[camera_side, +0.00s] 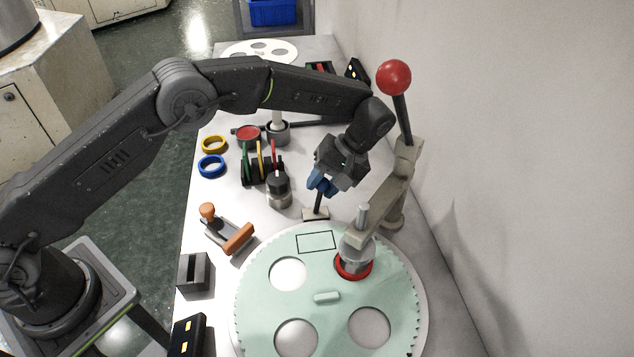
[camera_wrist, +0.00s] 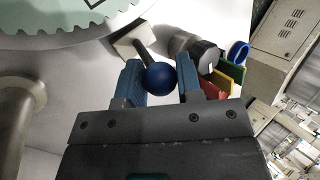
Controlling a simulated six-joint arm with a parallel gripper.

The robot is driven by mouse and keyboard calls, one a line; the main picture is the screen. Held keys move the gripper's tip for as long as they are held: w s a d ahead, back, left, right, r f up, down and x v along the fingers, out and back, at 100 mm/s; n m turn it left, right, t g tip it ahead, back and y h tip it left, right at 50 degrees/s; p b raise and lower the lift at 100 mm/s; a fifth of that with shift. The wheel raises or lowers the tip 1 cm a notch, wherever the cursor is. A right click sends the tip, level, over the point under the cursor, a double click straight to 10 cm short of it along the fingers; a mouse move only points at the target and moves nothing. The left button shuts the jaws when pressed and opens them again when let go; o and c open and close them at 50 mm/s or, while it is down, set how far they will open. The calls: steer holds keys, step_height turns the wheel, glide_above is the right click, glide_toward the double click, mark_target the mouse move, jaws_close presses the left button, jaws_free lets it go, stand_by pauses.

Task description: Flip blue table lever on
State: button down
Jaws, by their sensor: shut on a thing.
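The blue table lever has a round blue knob (camera_wrist: 160,78) on a dark stem, which rises from a small pale base (camera_side: 316,214) just behind the green toothed disc. My gripper (camera_side: 321,184) is over the lever with its blue fingers down around the knob. In the wrist view the knob sits between the two fingers of my gripper (camera_wrist: 159,66), and the gripper is shut on it. In the side view the fingers hide the knob, and only the dark stem (camera_side: 318,203) and base show below. The stem looks close to upright there, with a slight tilt.
A tall lever with a red ball (camera_side: 394,77) stands right of my gripper, its bracket (camera_side: 385,205) reaching over the green disc (camera_side: 260,285). A dark rack with coloured plates (camera_side: 262,168) and a dark-topped cylinder (camera_side: 278,190) stand close on the left. An orange-handled tool (camera_side: 237,238) lies nearer.

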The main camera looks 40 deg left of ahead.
steer(key=shift+w+d+f+g, duration=0.1)
steer(key=shift+w+d+g, duration=0.1)
steer(key=shift+g, duration=0.1)
stand_by(0.4)
steer(key=c, duration=0.8)
jaws_free()
steer(key=shift+r, duration=0.4)
steer(key=r, duration=0.2)
steer(key=a+r, duration=0.1)
steer(key=r, duration=0.1)
steer(key=a+r, duration=0.2)
steer(key=a, duration=0.1)
steer(key=s+a+r, duration=0.1)
steer(key=a+r, duration=0.1)
steer(key=a, duration=0.2)
steer(key=a+r, duration=0.2)
steer(key=a, duration=0.1)
steer(key=shift+s+a+r, duration=0.15)
steer(key=shift+s+a, duration=0.15)
steer(key=shift+a, duration=0.05)
